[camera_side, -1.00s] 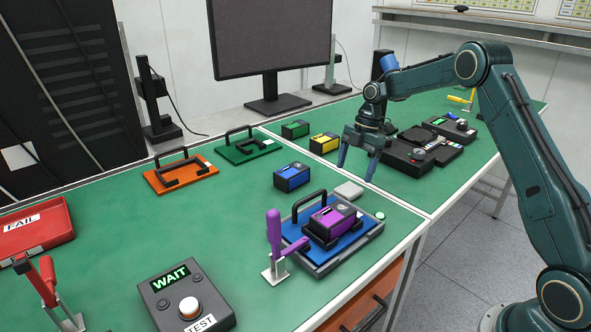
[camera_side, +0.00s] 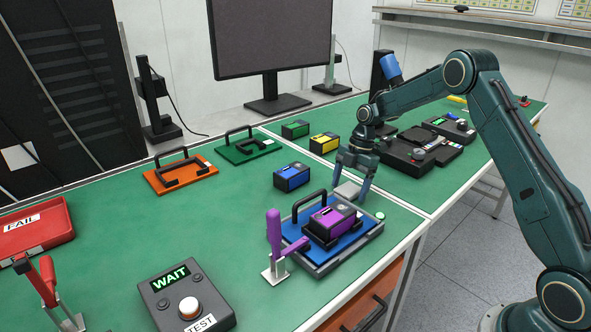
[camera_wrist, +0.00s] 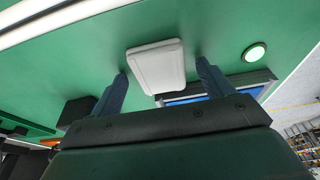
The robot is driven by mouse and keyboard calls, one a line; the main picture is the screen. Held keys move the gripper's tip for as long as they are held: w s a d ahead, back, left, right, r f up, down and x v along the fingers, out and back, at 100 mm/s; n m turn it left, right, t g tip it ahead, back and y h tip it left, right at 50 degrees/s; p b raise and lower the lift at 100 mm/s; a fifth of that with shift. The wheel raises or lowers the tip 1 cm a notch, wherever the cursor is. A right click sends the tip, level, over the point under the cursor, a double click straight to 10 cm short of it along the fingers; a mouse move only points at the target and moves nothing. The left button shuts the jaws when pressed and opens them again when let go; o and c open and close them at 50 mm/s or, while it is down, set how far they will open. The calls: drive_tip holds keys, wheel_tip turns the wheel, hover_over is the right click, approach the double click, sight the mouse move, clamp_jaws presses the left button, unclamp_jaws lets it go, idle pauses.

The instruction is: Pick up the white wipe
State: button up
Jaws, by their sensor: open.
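The white wipe (camera_side: 347,191) is a small pale rectangular pad lying on the green table behind the blue fixture. My gripper (camera_side: 349,192) is open and over the wipe in the side view, its two fingers on either side of it. In the wrist view the wipe (camera_wrist: 157,66) lies ahead between the spread fingertips of my gripper (camera_wrist: 160,69), with a gap on both sides. I cannot tell the exact height of the fingertips above the table.
The blue fixture plate (camera_side: 297,240) holding a purple-and-black block (camera_side: 332,221) stands just in front. A blue block (camera_side: 292,177) is to the left, and a round lit button (camera_side: 380,216) to the right. A purple toggle clamp (camera_side: 274,240) stands at the fixture's left.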

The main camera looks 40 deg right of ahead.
sight(347, 190)
idle(0.4)
drive_tip(key=c, duration=1.1)
drive_tip(key=shift+o, duration=0.2)
drive_tip(key=shift+r, duration=0.15)
wheel_tip(347, 190, up, 10)
drive_tip(key=shift+o, duration=0.3)
drive_tip(key=s+a+r, duration=0.2)
drive_tip(key=s+a, duration=0.1)
drive_tip(key=a, duration=0.3)
drive_tip(key=s+a+r, duration=0.3)
drive_tip(key=a, duration=0.4)
drive_tip(key=shift+s, duration=0.4)
